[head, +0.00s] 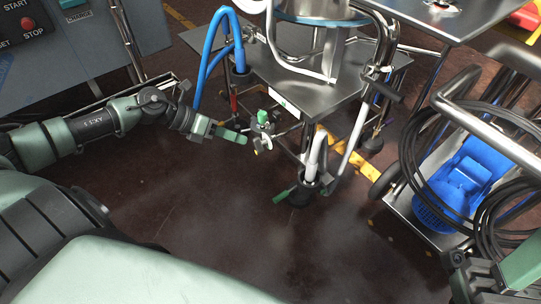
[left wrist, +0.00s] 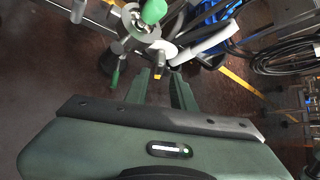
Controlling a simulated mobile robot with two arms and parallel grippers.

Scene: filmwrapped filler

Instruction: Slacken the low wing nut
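My left gripper (head: 238,135) reaches in from the left in the head view, its green fingers pointing at a small metal valve fitting (head: 264,136) on the steel stand. In the left wrist view its two fingers (left wrist: 162,88) are apart with nothing between them. The fitting (left wrist: 140,38) lies just beyond the fingertips, with a green knob (left wrist: 153,11), a lower green handle (left wrist: 116,77) and a small yellow-tipped part (left wrist: 158,54). I cannot clearly make out which small part is the low wing nut. I see no contact.
A steel stand (head: 330,98) carries the fitting, blue hoses (head: 208,50) and white pipes. A green-handled lower fitting (head: 284,196) is right of it, near the floor. A control cabinet is at left. A cart with a blue motor (head: 465,185) and black cables is at right.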

